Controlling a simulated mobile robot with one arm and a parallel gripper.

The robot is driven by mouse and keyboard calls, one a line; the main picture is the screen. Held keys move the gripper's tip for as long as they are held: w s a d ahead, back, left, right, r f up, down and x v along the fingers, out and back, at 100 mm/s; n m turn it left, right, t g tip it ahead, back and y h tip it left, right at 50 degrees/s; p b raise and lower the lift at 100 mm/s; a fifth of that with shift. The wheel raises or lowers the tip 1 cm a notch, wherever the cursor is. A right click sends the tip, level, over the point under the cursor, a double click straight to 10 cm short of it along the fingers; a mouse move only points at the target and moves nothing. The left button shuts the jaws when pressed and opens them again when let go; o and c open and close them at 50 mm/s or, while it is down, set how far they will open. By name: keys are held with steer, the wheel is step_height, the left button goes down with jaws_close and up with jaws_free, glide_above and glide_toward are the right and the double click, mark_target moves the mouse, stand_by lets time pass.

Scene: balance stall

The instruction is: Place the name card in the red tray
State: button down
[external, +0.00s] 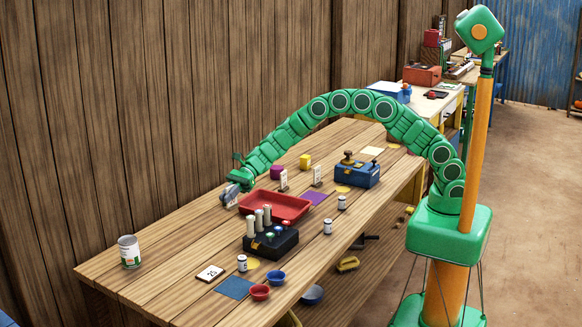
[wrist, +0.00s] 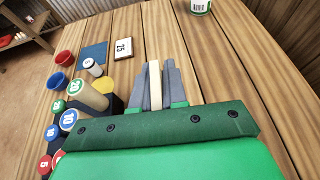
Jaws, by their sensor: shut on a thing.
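My gripper (external: 231,192) is low over the far side of the table, just left of the red tray (external: 292,206). In the wrist view its fingers (wrist: 155,66) are closed on a thin pale cream piece, which I take to be the name card (wrist: 155,88), seen edge-on. In the external view the fingers mostly hide it. The red tray lies flat on the table, and its visible inside looks empty. I cannot tell how far the held card is above the wood.
A black rack with pale posts (external: 270,243) stands in front of the tray. A card marked 25 (external: 210,273) lies near a blue square (external: 235,287). A tin can (external: 129,252) stands far left. Small standing cards (external: 317,175) and a blue box (external: 351,174) are behind the tray.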

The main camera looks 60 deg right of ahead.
steer(key=s+d, duration=0.4)
steer(key=d, duration=1.1)
steer(key=s+d+r+g, duration=0.1)
steer(key=s+d+r, duration=0.3)
steer(key=s+d, duration=0.85)
glide_above(274, 208)
steer(key=s+a, duration=0.3)
steer(key=a, duration=0.1)
step_height(274, 208, down, 9)
steer(key=shift+w+a+f+n, duration=0.3)
steer(key=shift+w+f+n, duration=0.1)
steer(key=shift+w+f, duration=0.2)
steer(key=shift+f, duration=1.55)
steer(key=shift+f, duration=0.1)
steer(key=c, duration=1.2)
jaws_free()
